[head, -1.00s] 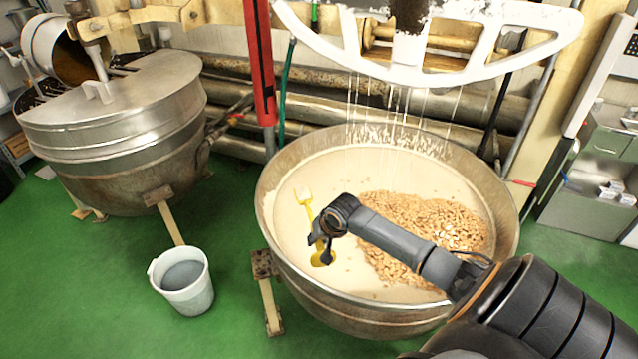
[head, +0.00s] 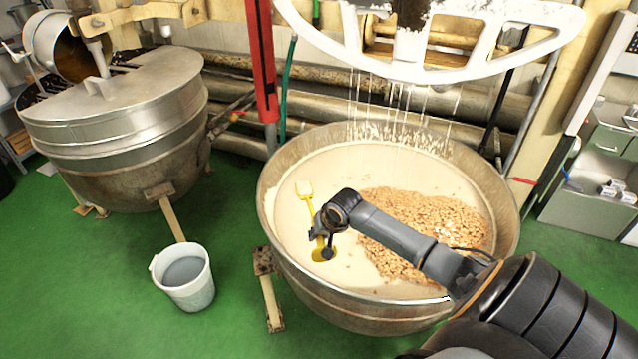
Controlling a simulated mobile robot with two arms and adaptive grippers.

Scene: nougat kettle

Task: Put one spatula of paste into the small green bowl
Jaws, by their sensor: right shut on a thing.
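My right gripper (head: 323,236) is over the left part of the large metal kettle (head: 340,308), shut on a yellow spatula (head: 312,213). The spatula's pale, whitish end points away toward the back of the kettle. Its broad yellow end shows just below the gripper. Cream-coloured paste (head: 360,165) fills the kettle, with a heap of nuts (head: 435,220) on its right side. I cannot tell how much paste is on the spatula, or whether it touches the surface. No small green bowl shows in this view. My left gripper does not show.
A white mixer arm (head: 430,72) hangs over the back of the kettle, with strands dripping down. A second, lidded kettle (head: 120,120) stands at the left. A white bucket (head: 185,280) is on the green floor between them. A grey cabinet (head: 585,200) stands at the right.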

